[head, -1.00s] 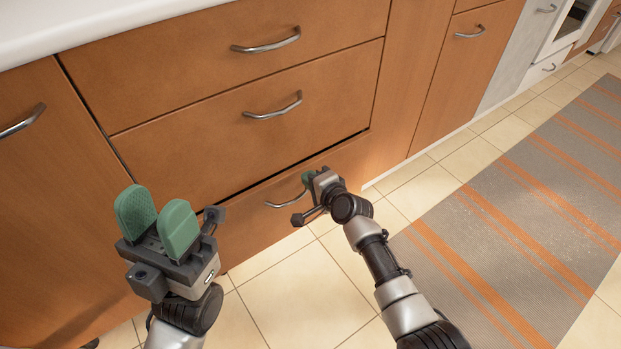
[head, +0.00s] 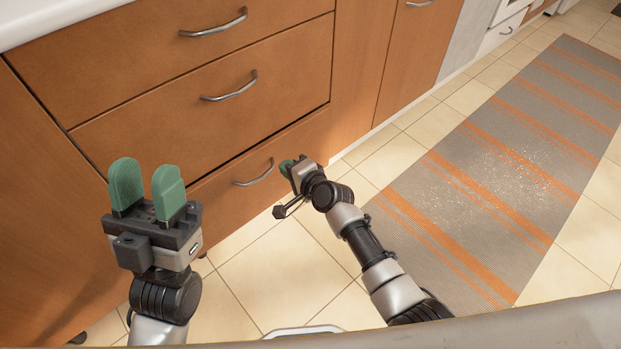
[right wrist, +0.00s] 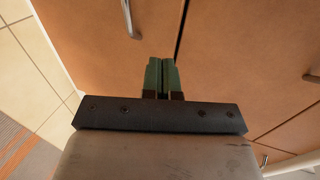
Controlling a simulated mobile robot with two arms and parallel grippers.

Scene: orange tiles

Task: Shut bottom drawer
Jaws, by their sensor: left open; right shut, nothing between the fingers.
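The bottom drawer (head: 225,192) is the lowest orange-brown front in the head view, with a curved metal handle (head: 256,176). It looks flush or nearly flush with the cabinet, with only a thin dark line above it. My right gripper (head: 287,166) is shut and empty at the right part of the drawer front, right of the handle; I cannot tell if it touches. In the right wrist view its green fingers (right wrist: 163,75) are together in front of the drawer face. My left gripper (head: 146,188) is open and empty, in front of the cabinet at left.
A middle drawer (head: 200,115) and a top drawer (head: 170,45) above are shut. A grey rug with orange stripes (head: 510,150) lies at right. The tiled floor (head: 270,275) before the cabinet is clear. A white counter (head: 45,18) is at upper left.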

